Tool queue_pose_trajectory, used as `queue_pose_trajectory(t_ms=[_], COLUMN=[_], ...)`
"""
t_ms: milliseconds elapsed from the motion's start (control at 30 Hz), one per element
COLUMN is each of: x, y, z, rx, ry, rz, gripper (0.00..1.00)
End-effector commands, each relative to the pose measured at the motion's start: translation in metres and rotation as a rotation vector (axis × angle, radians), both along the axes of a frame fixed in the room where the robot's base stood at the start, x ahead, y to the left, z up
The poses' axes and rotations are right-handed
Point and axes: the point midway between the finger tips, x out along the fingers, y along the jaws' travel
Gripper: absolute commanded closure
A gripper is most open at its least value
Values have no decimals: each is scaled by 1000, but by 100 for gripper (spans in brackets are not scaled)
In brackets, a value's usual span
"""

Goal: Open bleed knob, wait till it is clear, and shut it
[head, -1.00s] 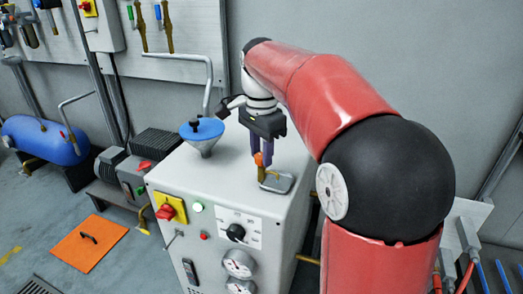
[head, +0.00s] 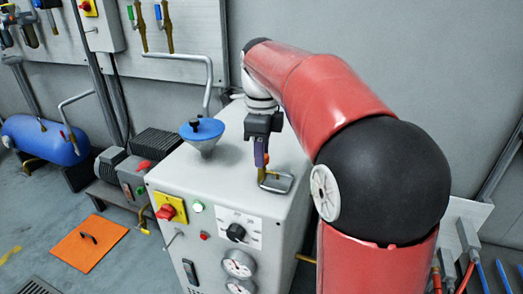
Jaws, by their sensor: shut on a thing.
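The bleed knob (head: 266,158) is a small orange-red knob on a brass fitting (head: 262,175) on top of the grey machine cabinet. My gripper (head: 261,157) points down from above, its dark purple fingers shut on the bleed knob. The fingers hide most of the knob. A small shallow dish (head: 280,184) sits under the brass fitting's outlet. It is too small to tell whether liquid is flowing or what is in the dish.
The cabinet's front carries a red-and-yellow switch (head: 168,211), a black dial (head: 236,232) and gauges (head: 239,264). A bent grey pipe (head: 208,75) rises behind.

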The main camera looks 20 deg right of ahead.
Motion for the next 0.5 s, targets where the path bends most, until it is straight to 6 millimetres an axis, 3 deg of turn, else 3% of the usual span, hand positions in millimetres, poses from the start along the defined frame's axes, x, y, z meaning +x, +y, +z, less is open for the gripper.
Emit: queue_pose_trajectory(t_ms=[500], x=[0], y=[-1], z=[1], rx=[0], ry=[-2], rz=[-149], gripper=[93])
